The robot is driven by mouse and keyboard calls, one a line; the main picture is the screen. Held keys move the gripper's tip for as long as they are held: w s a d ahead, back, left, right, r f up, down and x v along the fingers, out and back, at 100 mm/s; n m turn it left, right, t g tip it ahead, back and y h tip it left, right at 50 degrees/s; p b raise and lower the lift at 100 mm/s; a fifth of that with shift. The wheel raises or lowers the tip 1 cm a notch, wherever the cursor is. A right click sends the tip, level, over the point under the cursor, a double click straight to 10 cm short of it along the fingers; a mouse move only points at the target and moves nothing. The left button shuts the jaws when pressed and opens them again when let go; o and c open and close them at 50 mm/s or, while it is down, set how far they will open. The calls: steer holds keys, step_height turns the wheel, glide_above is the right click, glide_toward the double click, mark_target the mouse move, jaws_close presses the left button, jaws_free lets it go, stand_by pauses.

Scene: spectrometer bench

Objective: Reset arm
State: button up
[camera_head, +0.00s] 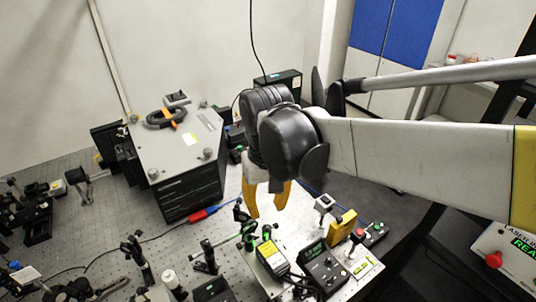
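My arm reaches in from the right edge, and its black wrist hangs over the optical bench. My gripper (266,211) points down, with two yellow fingers spread apart and nothing visible between them. It hangs in front of and to the right of the white-topped black box (190,192). The fingertips appear above the bench, near small optical mounts; their exact height above it is hard to tell. The wrist hides part of the area behind it.
Several optical mounts (135,257) stand on the bench. A yellow-topped device (270,254) and a black control box (325,269) sit below the gripper. A red-button box (357,243) is to the right. A panel with a red knob (494,260) is at the right edge.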

steer(key=shift+r, duration=0.75)
steer(key=shift+d, duration=0.1)
steer(key=s+d+f+m+t+b, duration=0.2)
steer(key=d+f+b, duration=0.3)
steer(key=d, duration=0.4)
steer(key=s+d+f+m+t+b, duration=0.2)
steer(key=s+d+f+t+b, duration=0.2)
steer(key=d, duration=0.6)
steer(key=shift+s+d+f+m+t+b, duration=0.3)
steer(key=shift+s+f+b, duration=0.4)
steer(key=shift+b, duration=0.25)
